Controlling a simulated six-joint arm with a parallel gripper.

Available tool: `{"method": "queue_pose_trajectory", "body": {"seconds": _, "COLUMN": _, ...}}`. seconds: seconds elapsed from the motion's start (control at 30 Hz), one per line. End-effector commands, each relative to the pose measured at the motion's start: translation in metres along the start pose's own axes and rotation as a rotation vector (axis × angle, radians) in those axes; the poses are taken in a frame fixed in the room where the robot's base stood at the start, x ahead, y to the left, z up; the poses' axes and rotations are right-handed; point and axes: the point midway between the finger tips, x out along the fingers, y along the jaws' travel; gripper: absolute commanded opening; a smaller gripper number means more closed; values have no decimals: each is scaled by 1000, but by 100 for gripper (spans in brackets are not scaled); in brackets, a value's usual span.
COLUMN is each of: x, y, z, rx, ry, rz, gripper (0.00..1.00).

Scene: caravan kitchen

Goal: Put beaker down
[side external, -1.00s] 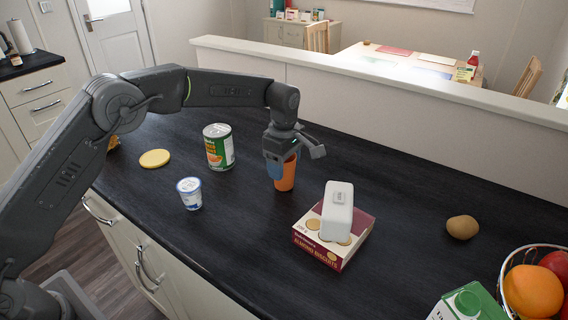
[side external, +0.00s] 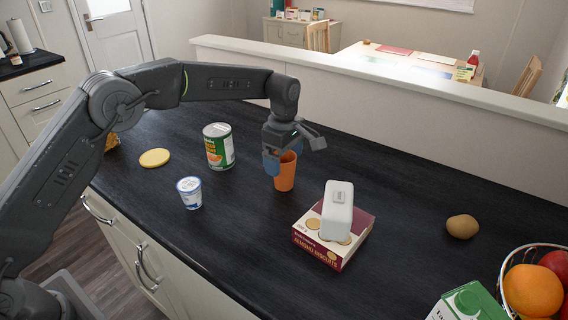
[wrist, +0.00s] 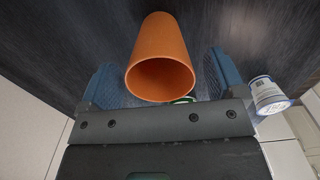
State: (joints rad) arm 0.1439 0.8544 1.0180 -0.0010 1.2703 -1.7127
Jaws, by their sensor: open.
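The orange beaker (side external: 285,174) stands upright on the dark worktop (side external: 235,235). My gripper (side external: 278,158) is open around the top of the beaker, with its blue finger pads apart. In the wrist view, the beaker (wrist: 160,55) lies between the two pads of my gripper (wrist: 160,85), with a gap showing on each side. The beaker's base is partly hard to see in the wrist view.
A biscuit box (side external: 322,252) with a white block-shaped item (side external: 338,208) on it stands to the right. A tin (side external: 218,147), a yogurt pot (side external: 189,193) and a yellow disc (side external: 154,158) are to the left. A potato (side external: 462,227) lies further right.

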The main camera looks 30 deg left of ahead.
Motion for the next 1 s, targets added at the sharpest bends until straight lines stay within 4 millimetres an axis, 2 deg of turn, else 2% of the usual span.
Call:
{"method": "queue_pose_trajectory", "body": {"seconds": 0.2, "x": -49, "y": 1, "z": 0, "rx": 0, "ry": -1, "rz": 6, "gripper": 89}}
{"method": "queue_pose_trajectory", "body": {"seconds": 0.4, "x": -84, "y": 1, "z": 0, "rx": 0, "ry": 0, "rz": 3, "gripper": 89}}
{"method": "queue_pose_trajectory", "body": {"seconds": 0.6, "x": -101, "y": 0, "z": 0, "rx": -1, "ry": 0, "rz": 1, "gripper": 89}}
{"method": "queue_pose_trajectory", "body": {"seconds": 0.87, "x": -106, "y": -2, "z": -1, "rx": 10, "ry": 0, "rz": 5, "gripper": 89}}
{"method": "queue_pose_trajectory", "body": {"seconds": 1.0, "x": -130, "y": -17, "z": -9, "rx": 106, "ry": -3, "rz": 40, "gripper": 89}}
